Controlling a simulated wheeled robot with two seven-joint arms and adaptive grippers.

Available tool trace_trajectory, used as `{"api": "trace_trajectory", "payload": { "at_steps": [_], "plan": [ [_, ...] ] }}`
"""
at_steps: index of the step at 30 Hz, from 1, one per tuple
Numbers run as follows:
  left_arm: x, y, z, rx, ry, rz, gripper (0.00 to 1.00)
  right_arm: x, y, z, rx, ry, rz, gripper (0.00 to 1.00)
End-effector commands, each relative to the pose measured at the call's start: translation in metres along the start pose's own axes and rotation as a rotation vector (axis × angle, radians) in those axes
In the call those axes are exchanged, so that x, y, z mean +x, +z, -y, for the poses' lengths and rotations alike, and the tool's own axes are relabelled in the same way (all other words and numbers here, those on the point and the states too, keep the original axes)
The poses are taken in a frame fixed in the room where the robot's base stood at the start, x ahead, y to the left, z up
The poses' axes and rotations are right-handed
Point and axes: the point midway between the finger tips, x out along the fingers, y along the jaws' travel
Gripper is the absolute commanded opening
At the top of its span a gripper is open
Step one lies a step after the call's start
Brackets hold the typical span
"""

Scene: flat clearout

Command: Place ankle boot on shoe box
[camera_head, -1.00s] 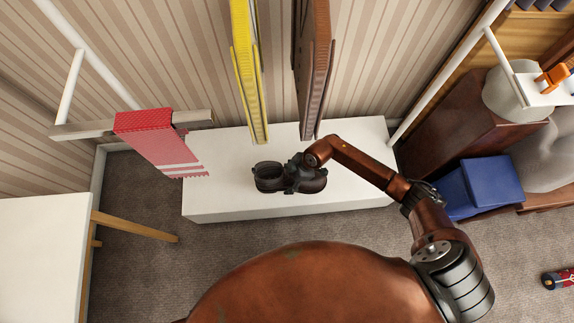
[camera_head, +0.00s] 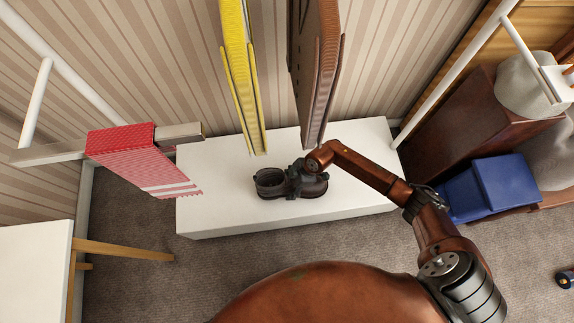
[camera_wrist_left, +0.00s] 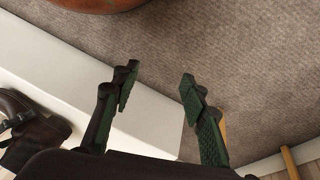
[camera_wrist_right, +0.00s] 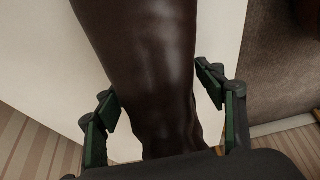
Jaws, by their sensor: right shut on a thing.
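The dark brown ankle boot (camera_head: 269,184) is over the low white bench by the wall, roughly upright. Its open shaft is at the left and its foot at the right. My right gripper (camera_head: 296,181) is shut on it from above. In the right wrist view, the boot's brown leather (camera_wrist_right: 150,75) runs between the fingers (camera_wrist_right: 163,110). I cannot tell whether its sole touches the bench. A blue box (camera_head: 490,186) at the right looks like the shoe box. My left gripper (camera_wrist_left: 158,92) is open and empty near the bench; the boot (camera_wrist_left: 32,130) shows at its left.
The white bench (camera_head: 220,210) has bare top on both sides of the boot. Yellow (camera_head: 240,75) and brown (camera_head: 318,75) hanging pieces come down close behind it. A red cloth (camera_head: 135,160) hangs at the left. A brown cabinet (camera_head: 455,135) stands behind the blue box.

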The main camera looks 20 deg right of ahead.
Motion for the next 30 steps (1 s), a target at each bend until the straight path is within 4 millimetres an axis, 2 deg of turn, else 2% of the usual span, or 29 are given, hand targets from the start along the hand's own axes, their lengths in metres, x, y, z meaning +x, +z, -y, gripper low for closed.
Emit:
{"api": "trace_trajectory", "payload": {
  "at_steps": [1,6,19,20,27,30],
  "plan": [
    [0.011,-0.001,-0.002,-0.001,0.010,-0.018,0.40,0.007,0.002,0.000,0.001,-0.001,-0.002,0.20],
    [0.024,-0.010,-0.008,-0.004,0.029,-0.076,0.40,0.011,0.003,-0.001,-0.001,0.002,-0.003,0.20],
    [0.022,-0.012,-0.009,-0.004,0.030,-0.083,0.40,0.012,0.003,-0.002,0.000,0.003,-0.004,0.20],
    [0.022,-0.012,-0.009,-0.004,0.030,-0.083,0.40,0.013,0.005,-0.001,0.000,0.002,-0.002,0.66],
    [0.023,-0.012,-0.009,-0.004,0.030,-0.083,0.40,0.013,0.005,-0.001,-0.001,0.001,-0.001,0.81],
    [0.023,-0.012,-0.009,-0.004,0.030,-0.083,0.40,0.013,0.005,-0.001,-0.001,0.001,-0.001,0.81]
  ]
}}
